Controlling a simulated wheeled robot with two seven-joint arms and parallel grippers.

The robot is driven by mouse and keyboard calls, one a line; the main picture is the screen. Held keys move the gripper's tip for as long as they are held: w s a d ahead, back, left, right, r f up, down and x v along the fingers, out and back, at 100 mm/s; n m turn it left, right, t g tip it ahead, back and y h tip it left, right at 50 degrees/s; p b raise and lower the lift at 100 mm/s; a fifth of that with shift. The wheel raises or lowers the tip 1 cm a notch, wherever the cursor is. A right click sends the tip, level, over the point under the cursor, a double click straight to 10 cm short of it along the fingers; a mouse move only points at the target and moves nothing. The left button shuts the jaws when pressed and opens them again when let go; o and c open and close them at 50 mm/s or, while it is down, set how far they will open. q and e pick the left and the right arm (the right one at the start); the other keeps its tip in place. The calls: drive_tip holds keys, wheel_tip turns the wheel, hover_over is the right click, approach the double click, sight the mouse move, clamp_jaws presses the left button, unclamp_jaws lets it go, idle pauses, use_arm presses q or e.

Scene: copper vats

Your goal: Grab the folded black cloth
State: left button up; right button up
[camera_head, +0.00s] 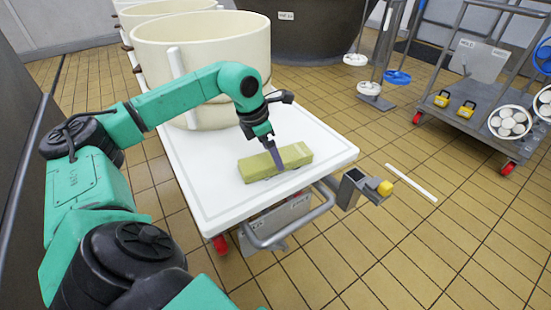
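I cannot make out a folded black cloth in the head view. An olive-green block (295,155) lies flat on the white cart top (205,205). My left gripper (276,160) comes down over the block, with its slim purple-grey finger in front of the block's middle. The fingers overlap from this angle, so their opening is hidden, and I cannot tell whether they touch the block. My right gripper is out of view.
A large cream tub (205,45) stands on the cart's far end, with more tubs behind. A grey bracket with a yellow knob (385,187) juts out at the cart's right. A white strip (411,182) lies on the tiled floor. A loaded grey trolley (470,115) stands at right.

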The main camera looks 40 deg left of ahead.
use_arm(q)
drive_tip(key=x, duration=0.2)
drive_tip(key=shift+w+f, duration=0.1)
drive_tip(key=shift+f, duration=0.2)
drive_tip(key=shift+r, duration=0.1)
drive_tip(key=c, duration=1.3)
drive_tip(key=shift+r, duration=0.15)
